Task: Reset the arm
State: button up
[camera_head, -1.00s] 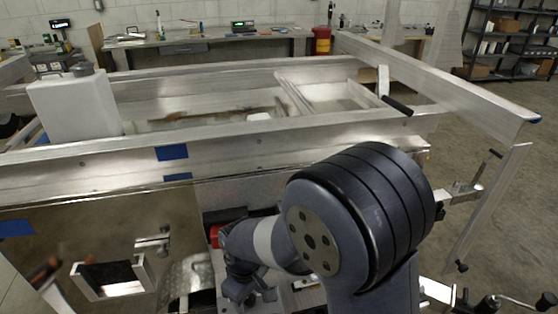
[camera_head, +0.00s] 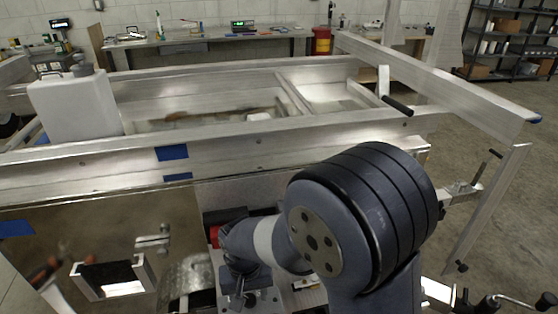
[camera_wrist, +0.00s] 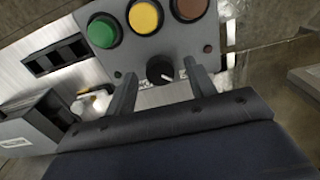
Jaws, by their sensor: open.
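My gripper (camera_wrist: 162,82) shows in the wrist view with its two dark fingers apart and nothing between them. Beyond the fingertips is a grey control panel (camera_wrist: 140,62) with a green button (camera_wrist: 102,31), a yellow button (camera_wrist: 145,16), a brown-red button (camera_wrist: 189,8) and a black knob (camera_wrist: 160,70). The knob lies in line with the gap between the fingers; I cannot tell whether they touch the panel. In the head view my arm is folded at the lower middle, and my gripper is hidden there.
An aluminium trailer frame (camera_head: 330,128) spans the head view close in front of my arm. A white jug (camera_head: 75,105) stands on it at left. A workbench (camera_head: 215,42) and a dark shelf (camera_head: 510,45) stand behind. Open floor (camera_head: 490,110) lies at right.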

jog(key=shift+r, duration=1.15)
jog(key=shift+r, duration=0.1)
